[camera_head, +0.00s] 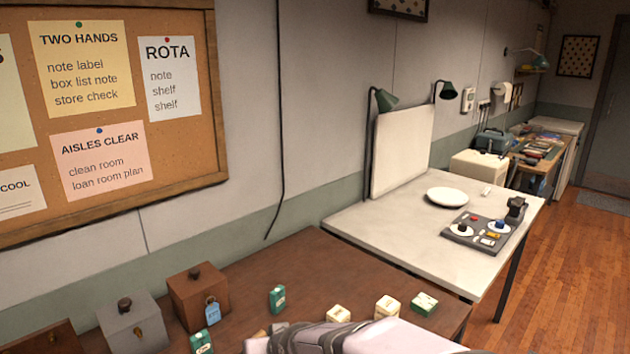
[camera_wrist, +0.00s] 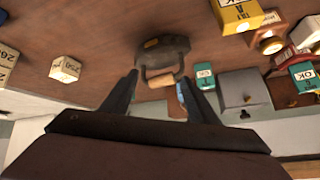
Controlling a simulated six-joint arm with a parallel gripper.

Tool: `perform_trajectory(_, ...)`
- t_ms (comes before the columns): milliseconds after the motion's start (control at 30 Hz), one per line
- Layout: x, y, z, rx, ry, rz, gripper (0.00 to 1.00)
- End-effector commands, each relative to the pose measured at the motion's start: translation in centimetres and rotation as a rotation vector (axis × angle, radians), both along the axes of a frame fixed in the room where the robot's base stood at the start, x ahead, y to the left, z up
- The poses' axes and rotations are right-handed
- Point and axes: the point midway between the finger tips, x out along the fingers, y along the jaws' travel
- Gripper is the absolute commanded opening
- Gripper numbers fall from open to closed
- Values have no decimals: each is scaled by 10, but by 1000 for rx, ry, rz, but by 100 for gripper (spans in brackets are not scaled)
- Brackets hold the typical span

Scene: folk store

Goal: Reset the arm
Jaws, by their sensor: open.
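My gripper (camera_wrist: 158,82) shows in the wrist view with its two dark fingers apart. A dark grey object with a tan wooden handle (camera_wrist: 162,79) lies beyond and between the fingertips on the brown table (camera_wrist: 100,40). I cannot tell whether the fingers touch it. In the head view my pale arm crosses the bottom edge, and the fingers cannot be made out there.
The brown table (camera_head: 300,265) holds a grey box (camera_head: 133,325), a brown box (camera_head: 198,293) with a blue tag (camera_head: 212,311), and small green (camera_head: 277,298) and cream blocks (camera_head: 387,306). A white table (camera_head: 400,225) with a plate (camera_head: 447,196) and a grey tray (camera_head: 465,237) stands beyond.

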Motion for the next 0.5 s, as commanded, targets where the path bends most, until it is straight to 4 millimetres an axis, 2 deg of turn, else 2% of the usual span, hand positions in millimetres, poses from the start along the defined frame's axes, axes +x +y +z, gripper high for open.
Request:
perform_trajectory(33,-6,-28,-2,-32,38,-29,54)
perform_trajectory(167,-37,-95,-17,-117,166,-93,54)
perform_trajectory(300,-89,-166,-31,-198,334,-165,54)
perform_trajectory(400,-132,-204,-38,-236,452,-209,54)
perform_trajectory(500,-169,-229,-42,-259,551,-240,54)
